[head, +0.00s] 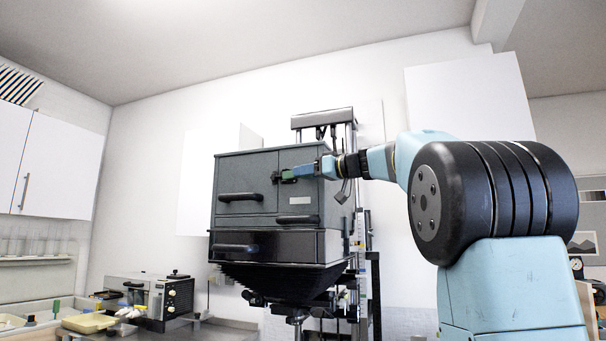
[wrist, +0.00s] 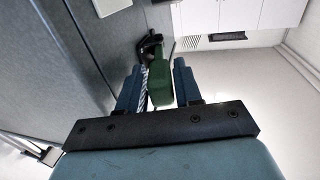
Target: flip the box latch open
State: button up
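The green latch handle (wrist: 161,88) is on the front of the dark grey enlarger box (head: 247,172), near its upper right. The latch's black hook-shaped part (wrist: 148,45) shows beyond the handle in the wrist view. My gripper (wrist: 158,88) is at the latch, with one blue finger on each side of the green handle. Narrow gaps seem to show beside the handle, so my fingers look open around it, not clamped. In the head view my gripper (head: 298,172) reaches in from the right and partly covers the latch.
Black handles (head: 240,197) stick out from the box front below and left of the latch. A column stands behind the box on its right. A toaster-like appliance (head: 150,298) and a yellow tray (head: 90,323) are on the counter at lower left. The air left of the box is free.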

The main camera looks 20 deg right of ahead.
jog(key=shift+c, duration=0.4)
grip_shut()
jog(key=shift+a, duration=0.1)
